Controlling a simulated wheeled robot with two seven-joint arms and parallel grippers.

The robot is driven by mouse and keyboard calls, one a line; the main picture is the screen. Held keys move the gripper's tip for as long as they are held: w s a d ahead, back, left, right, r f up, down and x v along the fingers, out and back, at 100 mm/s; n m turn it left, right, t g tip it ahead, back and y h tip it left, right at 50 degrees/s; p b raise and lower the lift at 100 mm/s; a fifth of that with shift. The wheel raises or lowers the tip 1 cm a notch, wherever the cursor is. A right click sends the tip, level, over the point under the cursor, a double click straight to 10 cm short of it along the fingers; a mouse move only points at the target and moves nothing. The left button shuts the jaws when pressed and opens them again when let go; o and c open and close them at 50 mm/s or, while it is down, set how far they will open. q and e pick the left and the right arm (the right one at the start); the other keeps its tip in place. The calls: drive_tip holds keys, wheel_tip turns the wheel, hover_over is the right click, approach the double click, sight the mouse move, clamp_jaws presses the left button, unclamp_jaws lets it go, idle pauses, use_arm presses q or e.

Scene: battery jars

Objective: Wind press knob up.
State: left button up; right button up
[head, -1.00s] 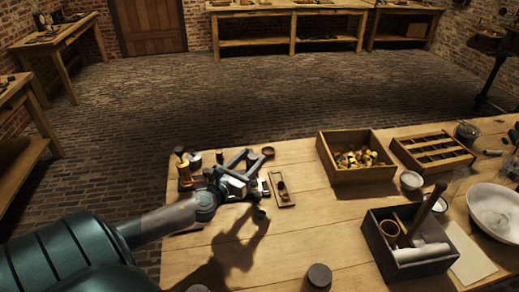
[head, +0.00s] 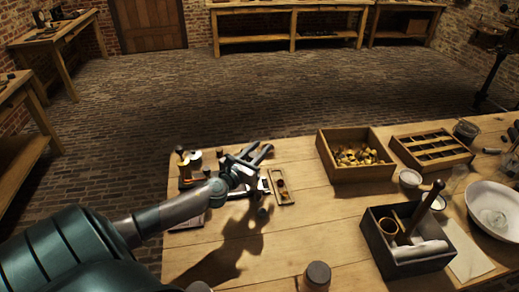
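My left gripper (head: 256,155) is over the left part of the wooden table, with its two fingers spread apart. I see nothing held between them. A small device with a dark, yellowish upright part (head: 181,160) stands at the table's left edge, to the left of the gripper. I cannot tell for sure whether it is the press. My forearm and wrist hide part of the area beside it, and I cannot make out the press knob clearly. A small tray with a dark piece (head: 282,187) lies just right of the gripper. My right gripper is not in view.
A wooden box of brass pieces (head: 337,168) and a compartment tray (head: 430,146) stand right of centre. A dark box with a rolled cloth and a handle (head: 382,252) is at the front right, near a white bowl (head: 494,210). The table's middle is clear.

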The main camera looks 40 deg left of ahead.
use_arm(q)
drive_tip(key=shift+c, duration=1.1)
